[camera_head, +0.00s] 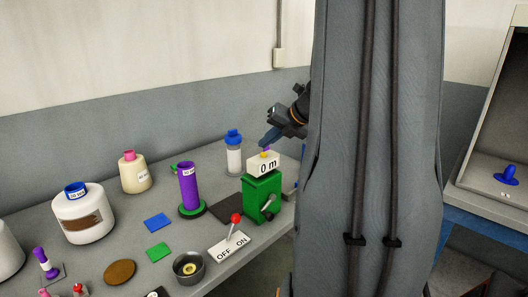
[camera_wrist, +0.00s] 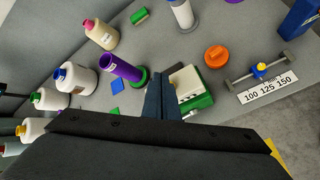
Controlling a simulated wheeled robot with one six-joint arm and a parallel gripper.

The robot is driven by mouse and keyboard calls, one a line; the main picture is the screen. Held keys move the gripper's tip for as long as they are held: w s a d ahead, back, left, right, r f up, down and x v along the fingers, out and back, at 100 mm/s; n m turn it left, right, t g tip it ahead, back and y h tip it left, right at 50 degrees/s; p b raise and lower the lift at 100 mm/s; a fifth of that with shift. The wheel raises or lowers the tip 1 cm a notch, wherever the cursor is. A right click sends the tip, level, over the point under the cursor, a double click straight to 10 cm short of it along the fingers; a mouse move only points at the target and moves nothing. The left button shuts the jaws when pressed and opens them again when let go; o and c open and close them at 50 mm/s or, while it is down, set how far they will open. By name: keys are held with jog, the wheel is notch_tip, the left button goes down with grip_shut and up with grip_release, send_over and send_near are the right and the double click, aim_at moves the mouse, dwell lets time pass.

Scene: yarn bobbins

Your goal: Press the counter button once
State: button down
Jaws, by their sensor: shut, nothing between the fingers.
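The counter is a green box (camera_head: 262,190) with a white display block (camera_head: 257,166) reading "0 m", near the table's front edge in the head view. In the wrist view my gripper (camera_wrist: 163,77) is shut and empty. Its fingers partly cover the white top (camera_wrist: 185,80) and green body (camera_wrist: 198,103) of the counter; the button is hidden there.
An ON/OFF plate with a red lever (camera_head: 235,220) stands left of the counter. A purple bobbin (camera_head: 190,188) and a white bottle with a blue cap (camera_head: 234,155) stand behind. My arm blocks the table's right side.

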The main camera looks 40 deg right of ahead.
notch_tip(320, 180, up, 5)
jog(key=p, duration=0.5)
dwell(0.3)
dwell(0.7)
jog(key=s+a+f+n+g+b, duration=0.1)
jog(key=s+a+f+n+g, duration=0.1)
jog(key=a+f+n, duration=0.35)
jog(key=s+a+f+n+g+y+b, duration=0.1)
jog(key=a+f+n, duration=0.1)
jog(key=a+n, duration=0.55)
jog(key=s+a+f+n+g+b, duration=0.1)
jog(key=s+a+f+n+g, duration=0.15)
jog(key=a+n, duration=0.45)
jog(key=s+a+f+n+g+h+b, duration=0.1)
jog(key=s+a+f+n, duration=0.3)
jog(key=n, duration=0.7)
jog(key=s+a+f+n+g+h+b, duration=0.1)
jog(key=s+a+f+n, duration=0.3)
jog(key=a+n, duration=0.4)
jog(key=shift+s+a+n+h+b, duration=0.35)
jog(key=shift+s+n+b, duration=0.2)
jog(key=shift+n, duration=1.45)
